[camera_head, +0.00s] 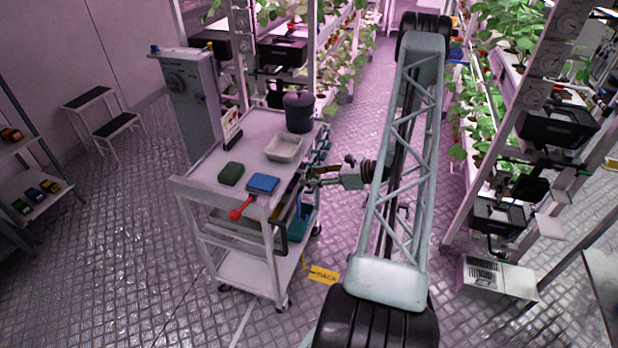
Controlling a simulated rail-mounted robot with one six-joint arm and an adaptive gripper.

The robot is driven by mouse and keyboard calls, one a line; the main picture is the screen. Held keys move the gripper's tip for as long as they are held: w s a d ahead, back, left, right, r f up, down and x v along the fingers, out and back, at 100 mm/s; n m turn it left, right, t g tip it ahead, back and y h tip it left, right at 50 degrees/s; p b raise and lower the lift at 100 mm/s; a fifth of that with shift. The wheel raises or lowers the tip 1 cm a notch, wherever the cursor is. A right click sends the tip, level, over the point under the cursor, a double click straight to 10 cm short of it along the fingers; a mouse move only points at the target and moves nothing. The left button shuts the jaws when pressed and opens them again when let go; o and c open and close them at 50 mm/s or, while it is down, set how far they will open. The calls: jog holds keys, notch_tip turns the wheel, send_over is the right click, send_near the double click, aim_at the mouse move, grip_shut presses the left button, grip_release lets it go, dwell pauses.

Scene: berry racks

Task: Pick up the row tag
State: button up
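I cannot make out with certainty which thing is the row tag. A small upright white, red and black piece (233,130) stands at the back left of the cart's top. A yellow plate with dark lettering (324,274) shows low beside the cart's right side. My gripper (309,177) is at the cart's right edge, pointing left, near small blue items along that edge. Its fingers are small and dark here, so I cannot tell whether they are open or hold anything.
The grey cart (205,183) carries a dark pot (298,112), a pale tray (284,148), a green block (231,173), a blue block (263,184) and a red-ended tool (241,208). Plant racks (490,150) stand right. A step stool (103,122) stands left; floor between is clear.

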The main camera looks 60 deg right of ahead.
jog(key=c, duration=0.5)
jog(key=shift+r, duration=0.1)
jog(key=shift+r, duration=0.7)
jog(key=shift+s+d+p, duration=0.25)
jog(key=shift+s+d, duration=0.55)
jog(key=shift+s, duration=2.1)
jog(key=shift+s+d+p, duration=0.2)
jog(key=shift+s+d, duration=0.6)
jog(key=shift+s, duration=2.1)
jog(key=shift+s+d+p, duration=0.25)
jog(key=shift+s+d, duration=0.55)
jog(key=shift+s, duration=2.1)
